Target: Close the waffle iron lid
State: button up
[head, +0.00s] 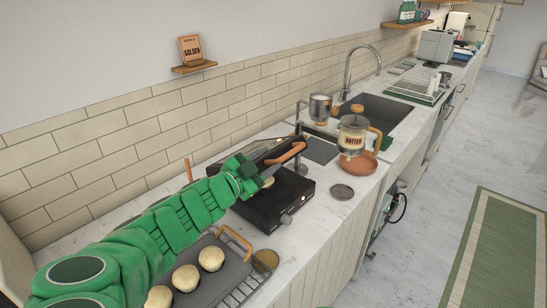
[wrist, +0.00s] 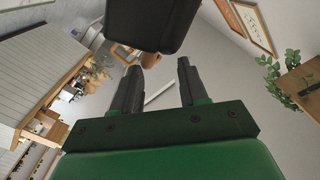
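The black waffle iron (head: 275,210) sits on the counter with its dark lid (head: 278,146) raised at an angle over the base. The lid's wooden handle (head: 287,153) sticks out toward the right front. A small pale piece lies on the lower plate, partly hidden by my gripper. The lid (wrist: 150,22) fills the top there, and the brown handle end shows near the left fingertip. Contact cannot be told.
A tray (head: 228,272) with round pale buns stands in front, left of the iron. The tiled wall is close behind.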

jog(key=shift+v, duration=1.05)
jog(key=shift+d, duration=0.1)
jog(key=s+d+f+n+g+y, duration=0.1)
jog(key=s+d+f+g+y, duration=0.1)
jog(key=s+d+f+g, duration=0.35)
jog(key=s+d+f+n+g+y, duration=0.25)
jog(key=s+g, duration=0.35)
jog(key=s, duration=0.4)
jog(key=s+a+r+n+g+y, duration=0.3)
jog(key=s+a+n+g+y, duration=0.3)
jog(key=s+a+n+y, duration=0.85)
jog(key=s+d+m+t+h, duration=0.1)
jog(key=s+d+h, duration=0.2)
jog(key=d, duration=0.7)
jog(key=s+d+m+t+h, duration=0.1)
jog(key=s+d+t+h, duration=0.1)
jog(key=d, duration=0.9)
jog(key=shift+s+h, duration=0.4)
jog(key=shift+h, duration=0.2)
